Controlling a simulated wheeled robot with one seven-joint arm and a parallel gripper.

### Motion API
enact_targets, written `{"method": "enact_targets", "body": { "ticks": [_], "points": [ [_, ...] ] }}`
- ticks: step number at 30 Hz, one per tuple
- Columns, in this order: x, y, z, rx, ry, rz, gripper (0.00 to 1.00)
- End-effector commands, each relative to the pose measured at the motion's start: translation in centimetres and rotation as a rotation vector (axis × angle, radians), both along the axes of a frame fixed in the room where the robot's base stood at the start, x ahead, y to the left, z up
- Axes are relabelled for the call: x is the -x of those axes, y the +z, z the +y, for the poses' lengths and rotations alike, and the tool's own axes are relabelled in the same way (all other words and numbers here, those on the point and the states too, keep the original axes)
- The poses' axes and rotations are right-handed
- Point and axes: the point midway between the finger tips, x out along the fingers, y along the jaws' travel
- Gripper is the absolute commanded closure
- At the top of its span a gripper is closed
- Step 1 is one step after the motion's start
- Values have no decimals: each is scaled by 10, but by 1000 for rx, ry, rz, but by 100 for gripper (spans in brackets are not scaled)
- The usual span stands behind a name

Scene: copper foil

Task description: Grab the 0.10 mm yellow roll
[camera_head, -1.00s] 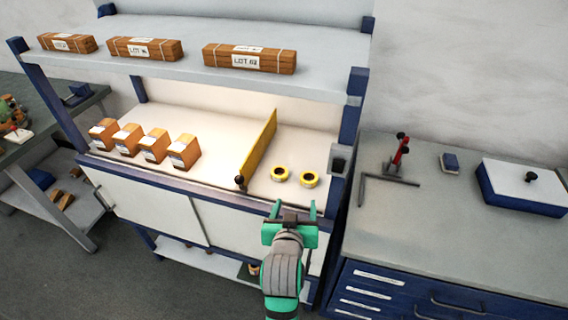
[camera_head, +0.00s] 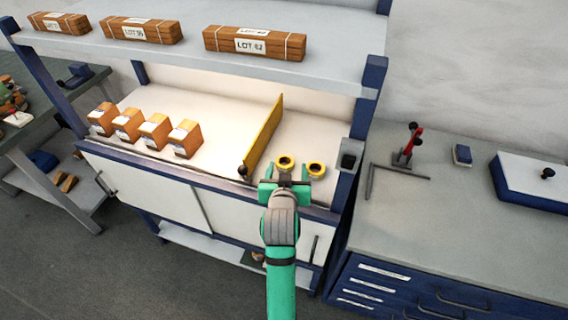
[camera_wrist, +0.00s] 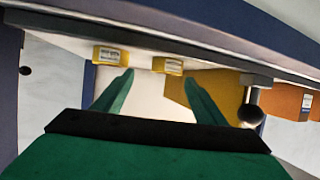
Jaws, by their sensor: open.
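Two yellow rolls stand side by side on the lit shelf, right of the yellow divider: a left roll (camera_head: 285,162) and a right roll (camera_head: 316,168). In the wrist view they show near the top, one at the left (camera_wrist: 108,55) and one near the middle (camera_wrist: 167,66), each with a pale label. The label print is too small to read, so I cannot tell which is 0.10 mm. My gripper (camera_head: 286,174) is open and empty at the shelf's front edge, before the left roll. In the wrist view its fingers (camera_wrist: 158,78) spread below the rolls, apart from them.
The yellow divider (camera_head: 264,137) with a dark knob stands just left of the rolls. Several orange boxes (camera_head: 185,138) stand farther left. An upper shelf (camera_head: 190,68) with wrapped bundles overhangs. A dark blue post (camera_head: 363,115) and a small dark cup (camera_head: 350,153) are at right.

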Motion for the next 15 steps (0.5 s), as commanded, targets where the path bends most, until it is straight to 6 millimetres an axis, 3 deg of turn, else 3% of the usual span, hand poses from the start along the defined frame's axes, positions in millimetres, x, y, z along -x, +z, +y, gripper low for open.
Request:
{"method": "enact_targets", "body": {
  "ticks": [6,15],
  "points": [
    [-26,-13,10,0,17,1,35],
    [-32,-16,9,0,17,0,35]
  ]
}}
